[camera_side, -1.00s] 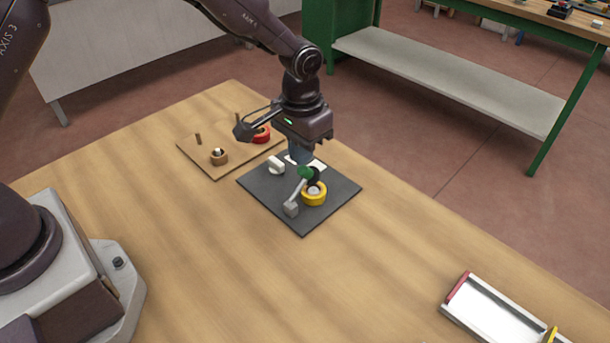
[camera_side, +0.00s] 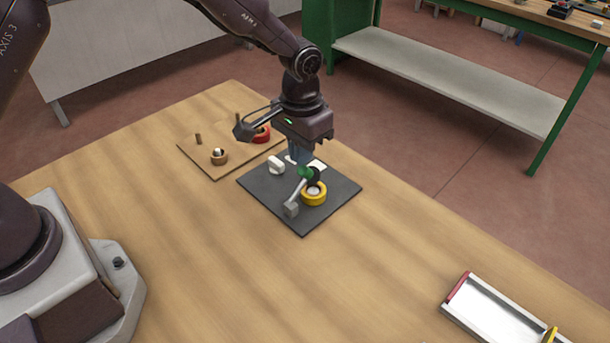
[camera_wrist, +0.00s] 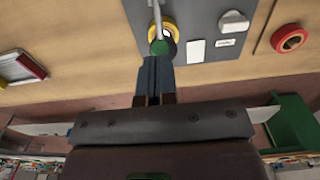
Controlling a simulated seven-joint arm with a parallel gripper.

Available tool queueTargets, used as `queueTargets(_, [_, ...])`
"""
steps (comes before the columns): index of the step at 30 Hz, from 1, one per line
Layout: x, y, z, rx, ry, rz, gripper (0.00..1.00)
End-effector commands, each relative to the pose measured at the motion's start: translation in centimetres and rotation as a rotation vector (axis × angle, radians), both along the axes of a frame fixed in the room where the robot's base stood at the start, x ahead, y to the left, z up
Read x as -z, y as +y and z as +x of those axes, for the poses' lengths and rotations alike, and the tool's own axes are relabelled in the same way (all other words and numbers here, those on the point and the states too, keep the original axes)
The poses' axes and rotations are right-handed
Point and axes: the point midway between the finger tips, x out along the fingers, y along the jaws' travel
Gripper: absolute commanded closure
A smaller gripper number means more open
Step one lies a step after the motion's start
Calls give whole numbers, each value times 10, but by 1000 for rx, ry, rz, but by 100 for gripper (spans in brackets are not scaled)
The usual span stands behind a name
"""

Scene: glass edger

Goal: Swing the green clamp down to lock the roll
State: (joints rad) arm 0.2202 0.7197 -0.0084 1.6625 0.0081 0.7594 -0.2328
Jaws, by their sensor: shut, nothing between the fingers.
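The green clamp (camera_side: 305,172) is the green end of a grey lever on the dark plate (camera_side: 258,186). The lever rises from a grey block (camera_side: 291,209) and reaches over beside the yellow roll (camera_side: 314,196), which sits on the plate. My gripper (camera_side: 298,158) is shut and empty, pointing down just behind the green end. In the wrist view the green end (camera_wrist: 167,47) lies just past my shut fingertips (camera_wrist: 156,60), over part of the yellow roll (camera_wrist: 151,30). I cannot tell whether the fingers touch it.
A white knob (camera_side: 276,165) and a white label (camera_side: 317,166) are on the plate. A metal tray (camera_side: 495,316) is front right. Table between is clear.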

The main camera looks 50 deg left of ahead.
Motion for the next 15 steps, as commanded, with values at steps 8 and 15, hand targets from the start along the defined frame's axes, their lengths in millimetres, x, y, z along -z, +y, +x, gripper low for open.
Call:
queueTargets(8, [2,0,0,0,0,0,100])
queueTargets(15, [9,0,2,0,0,0,100])
